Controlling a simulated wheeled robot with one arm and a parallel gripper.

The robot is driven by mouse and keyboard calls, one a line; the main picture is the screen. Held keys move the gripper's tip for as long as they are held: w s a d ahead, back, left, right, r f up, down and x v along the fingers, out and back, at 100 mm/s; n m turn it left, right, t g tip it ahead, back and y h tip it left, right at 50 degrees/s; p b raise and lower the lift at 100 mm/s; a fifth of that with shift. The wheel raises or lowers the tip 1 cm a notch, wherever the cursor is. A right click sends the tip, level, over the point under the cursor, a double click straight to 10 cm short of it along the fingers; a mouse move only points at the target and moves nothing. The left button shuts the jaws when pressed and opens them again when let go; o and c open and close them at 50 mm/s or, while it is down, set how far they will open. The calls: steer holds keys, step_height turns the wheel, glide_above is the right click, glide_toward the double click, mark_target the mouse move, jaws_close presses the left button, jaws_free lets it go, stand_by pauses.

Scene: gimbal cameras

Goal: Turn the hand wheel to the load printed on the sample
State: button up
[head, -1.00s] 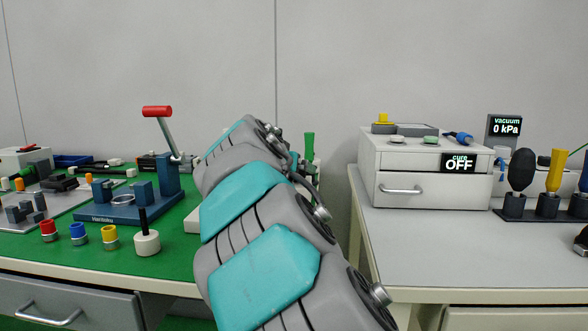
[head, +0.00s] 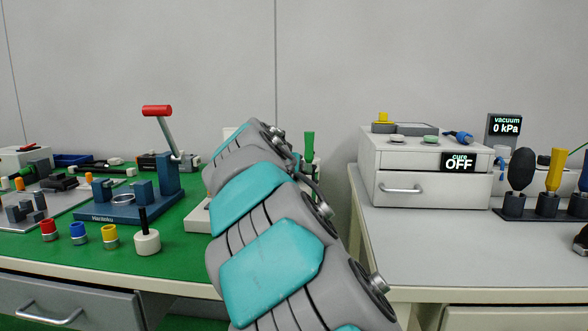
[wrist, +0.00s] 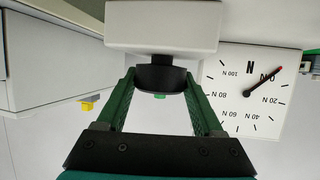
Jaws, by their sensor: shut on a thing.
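A black hand wheel (wrist: 161,76) sits under a pale block-shaped housing (wrist: 162,25) in the wrist view. My gripper (wrist: 158,84) has its green fingers on either side of the wheel and is shut on it. A white load dial (wrist: 289,112) is to the right, with its figures upside down. In the head view my arm hides my gripper and most of the wheel's machine. I cannot make out a sample with a printed load.
On the green bench a blue press (head: 122,207) with a red-handled lever stands to the left of my arm. Several colored-top weights and a white base with a black post (head: 146,242) stand near the front edge. The cure box (head: 432,172) is on the right bench.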

steer(key=c, duration=0.3)
steer(key=shift+c, duration=0.2)
steer(key=shift+m+h, duration=0.3)
steer(key=shift+h, duration=0.1)
steer(key=shift+w+m+h+p, duration=0.1)
steer(key=shift+m+h+p, duration=0.2)
steer(key=shift+m+h, duration=0.3)
steer(key=shift+a+r+m+g+h+p, duration=0.2)
steer(key=shift+m+g+h+p, duration=0.45)
steer(key=shift+p, duration=0.25)
steer(key=m+g+h+p, duration=0.1)
steer(key=p, duration=0.1)
steer(key=m+h+p, duration=0.1)
steer(key=p, duration=0.1)
steer(key=shift+f+m+g+h+p, duration=0.2)
steer(key=shift+m+g+h+p, duration=0.1)
steer(key=shift+m+g+h, duration=0.05)
steer(key=shift+m+g+h+p, duration=0.5)
steer(key=shift+m+g+h, duration=0.1)
steer(key=shift+m, duration=0.1)
steer(key=shift+d+m+g+h, duration=0.15)
steer(key=shift+m+g+h, duration=0.15)
steer(key=shift+m+g, duration=0.1)
